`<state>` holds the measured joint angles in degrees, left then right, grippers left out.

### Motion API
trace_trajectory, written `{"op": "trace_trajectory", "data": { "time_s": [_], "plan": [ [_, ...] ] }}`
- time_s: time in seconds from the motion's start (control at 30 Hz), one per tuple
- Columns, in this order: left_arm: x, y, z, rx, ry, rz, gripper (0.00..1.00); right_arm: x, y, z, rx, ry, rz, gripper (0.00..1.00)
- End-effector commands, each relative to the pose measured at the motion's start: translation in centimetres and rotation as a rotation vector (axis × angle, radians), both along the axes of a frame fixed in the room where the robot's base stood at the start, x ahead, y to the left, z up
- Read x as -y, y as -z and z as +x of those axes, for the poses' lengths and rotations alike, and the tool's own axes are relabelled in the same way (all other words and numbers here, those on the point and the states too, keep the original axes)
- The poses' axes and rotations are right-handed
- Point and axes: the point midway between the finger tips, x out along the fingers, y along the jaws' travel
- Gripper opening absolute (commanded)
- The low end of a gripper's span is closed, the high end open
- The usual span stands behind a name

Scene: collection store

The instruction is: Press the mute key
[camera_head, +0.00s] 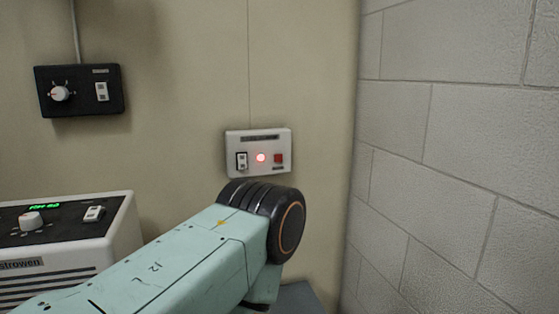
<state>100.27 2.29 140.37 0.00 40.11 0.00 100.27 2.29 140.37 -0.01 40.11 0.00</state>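A pale wall panel (285,135) is on the beige wall near the middle of the head view. It has a white rocker switch (241,161) on the left, a glowing red lamp (261,157) in the middle and a small dark red square key (278,158) on the right. The label above them is too small to read, so I cannot tell for certain which one is the mute key. My own pale green arm comes in from the lower left, and its black joint is just below the panel in the picture. Neither gripper shows.
A black wall box (80,106) with a knob and a white switch hangs at the upper left. A white unit (118,222) with a green display, a knob and a switch stands at the lower left. A grey block wall (460,150) closes the right side.

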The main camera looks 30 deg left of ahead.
Motion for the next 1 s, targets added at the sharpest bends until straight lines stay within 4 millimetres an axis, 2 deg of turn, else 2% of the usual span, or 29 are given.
{"op": "trace_trajectory", "data": {
  "time_s": [0.03, 0.2, 1.0],
  "plan": [
    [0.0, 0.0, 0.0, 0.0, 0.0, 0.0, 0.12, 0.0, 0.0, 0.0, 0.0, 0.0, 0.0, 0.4],
    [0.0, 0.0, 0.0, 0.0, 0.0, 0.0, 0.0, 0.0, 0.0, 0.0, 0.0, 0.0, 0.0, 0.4],
    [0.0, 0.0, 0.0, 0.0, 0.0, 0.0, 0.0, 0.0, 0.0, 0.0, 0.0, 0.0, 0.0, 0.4]
  ]
}}
